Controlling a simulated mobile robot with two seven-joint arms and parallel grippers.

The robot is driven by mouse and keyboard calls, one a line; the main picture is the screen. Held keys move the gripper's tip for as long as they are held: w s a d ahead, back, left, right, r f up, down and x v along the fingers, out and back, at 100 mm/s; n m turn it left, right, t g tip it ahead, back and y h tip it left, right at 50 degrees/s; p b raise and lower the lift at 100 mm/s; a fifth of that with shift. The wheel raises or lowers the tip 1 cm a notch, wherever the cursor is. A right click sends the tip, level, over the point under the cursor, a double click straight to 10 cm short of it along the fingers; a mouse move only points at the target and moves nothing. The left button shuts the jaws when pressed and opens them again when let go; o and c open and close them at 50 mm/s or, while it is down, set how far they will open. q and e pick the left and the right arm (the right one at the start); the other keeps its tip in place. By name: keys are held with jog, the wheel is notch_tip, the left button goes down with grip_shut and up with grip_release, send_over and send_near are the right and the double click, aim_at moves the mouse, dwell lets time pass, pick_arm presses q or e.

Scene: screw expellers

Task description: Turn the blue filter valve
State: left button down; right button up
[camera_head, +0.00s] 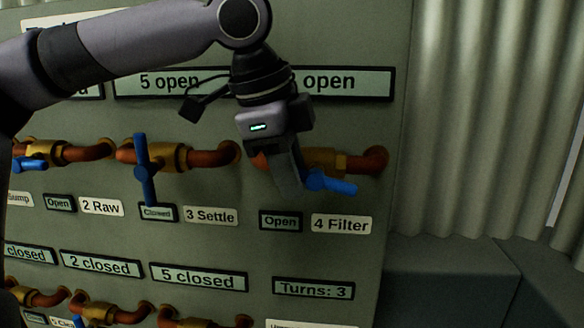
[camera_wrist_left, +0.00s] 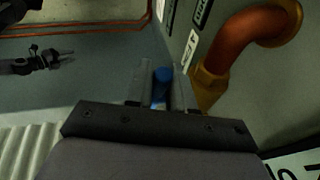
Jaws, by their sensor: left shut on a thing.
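The blue filter valve handle (camera_head: 333,184) sticks out to the right on the brass and copper pipe, above the "4 Filter" label (camera_head: 341,224). It lies nearly level, tilted slightly down to the right. The sign (camera_head: 280,221) beside that label reads "Open". My left gripper (camera_head: 300,186) reaches down over the valve and hides its hub and part of the handle. In the left wrist view the blue handle (camera_wrist_left: 162,76) sits between the two fingers of the left gripper (camera_wrist_left: 160,90), which is shut on it. My right gripper (camera_wrist_left: 62,56) shows small and dark; its opening is unclear.
The settle valve handle (camera_head: 145,170) stands upright, its sign reading "Closed". Another blue handle (camera_head: 30,163) lies level at far left. More pipes run along the panel's bottom. A "Turns: 3" sign (camera_head: 313,290) hangs below the filter valve. Corrugated wall (camera_head: 480,120) stands at right.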

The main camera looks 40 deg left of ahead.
pick_arm(q)
jog(key=shift+f+t+h, duration=0.4)
jog(key=shift+t+h, duration=0.5)
jog(key=shift+h, duration=0.3)
jog(key=c, duration=1.4)
grip_release()
jog(key=shift+o, duration=0.2)
jog(key=v, duration=0.7)
jog(key=shift+a, duration=0.15)
jog(key=shift+s, duration=0.2)
